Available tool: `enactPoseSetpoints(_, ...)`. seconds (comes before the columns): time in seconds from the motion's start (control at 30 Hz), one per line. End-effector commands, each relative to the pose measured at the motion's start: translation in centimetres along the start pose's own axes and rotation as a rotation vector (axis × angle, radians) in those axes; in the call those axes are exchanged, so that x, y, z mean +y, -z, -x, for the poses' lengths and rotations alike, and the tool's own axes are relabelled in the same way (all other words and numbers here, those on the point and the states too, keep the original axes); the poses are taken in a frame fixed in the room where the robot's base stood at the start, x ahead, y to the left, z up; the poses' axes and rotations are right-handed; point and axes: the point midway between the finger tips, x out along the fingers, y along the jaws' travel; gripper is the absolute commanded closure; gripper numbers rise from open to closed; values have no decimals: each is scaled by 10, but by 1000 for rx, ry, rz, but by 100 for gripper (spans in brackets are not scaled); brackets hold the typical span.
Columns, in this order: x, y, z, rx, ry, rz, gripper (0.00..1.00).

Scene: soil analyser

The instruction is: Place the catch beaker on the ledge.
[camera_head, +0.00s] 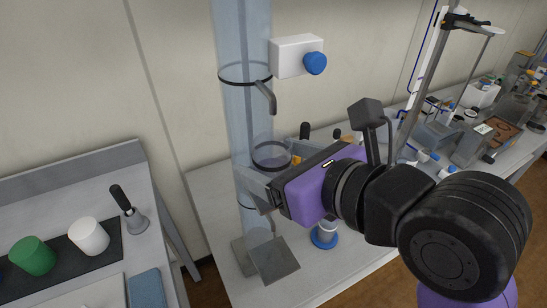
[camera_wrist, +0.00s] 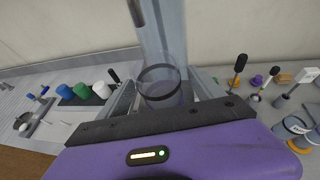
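The catch beaker (camera_head: 271,158) is a clear cup with a dark band around its rim. My purple gripper (camera_head: 274,163) is shut on it, with one grey finger on each side. The beaker is upright, in front of the clear column and below the bent grey spout (camera_head: 266,95). In the wrist view the beaker (camera_wrist: 161,92) stands between the two fingers (camera_wrist: 163,84), and its lower part is hidden by my gripper. A grey square plate (camera_head: 275,262), perhaps the ledge, lies lower down at the column's foot, apart from the beaker.
The tall clear column (camera_head: 245,115) stands close behind the beaker. A white box with a blue knob (camera_head: 297,56) is on the wall side. A blue-based item (camera_head: 324,237) stands below my gripper. A left bench holds green (camera_head: 33,255) and white (camera_head: 89,236) cups.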

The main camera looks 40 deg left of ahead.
Motion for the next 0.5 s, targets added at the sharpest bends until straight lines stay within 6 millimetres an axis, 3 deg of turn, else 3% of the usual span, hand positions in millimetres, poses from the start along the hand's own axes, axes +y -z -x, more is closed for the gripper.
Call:
enactPoseSetpoints(0.37,0,-5,2,0,0,0,24)
enactPoseSetpoints(0.5,-1,-3,20,-3,3,2,24)
